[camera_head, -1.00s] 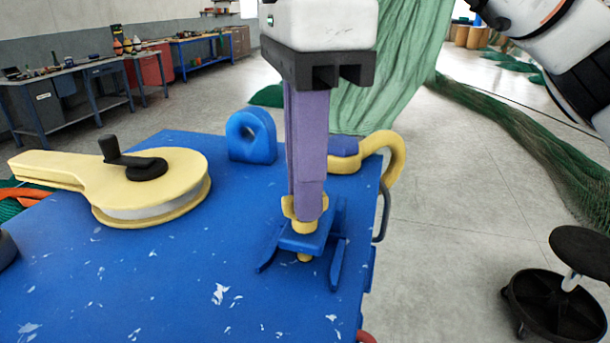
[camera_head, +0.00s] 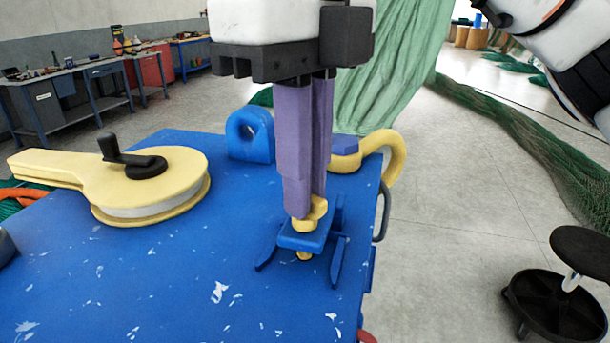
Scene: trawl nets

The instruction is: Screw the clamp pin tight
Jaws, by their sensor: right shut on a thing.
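The yellow clamp pin (camera_head: 315,220) stands upright in a small blue clamp block (camera_head: 306,240) near the right edge of the blue table. Its lower end (camera_head: 304,256) shows beneath the block. My right gripper (camera_head: 305,208) points straight down from above, and its long purple fingers are shut on the yellow head of the pin. The fingers partly hide the head. The left gripper is not in view.
On the blue table (camera_head: 130,270) lie a yellow reel-like part with a black crank (camera_head: 150,195), a blue lug with a hole (camera_head: 251,136) and a yellow hook (camera_head: 392,158). A black stool (camera_head: 560,300) stands on the floor at right. The table's front is clear.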

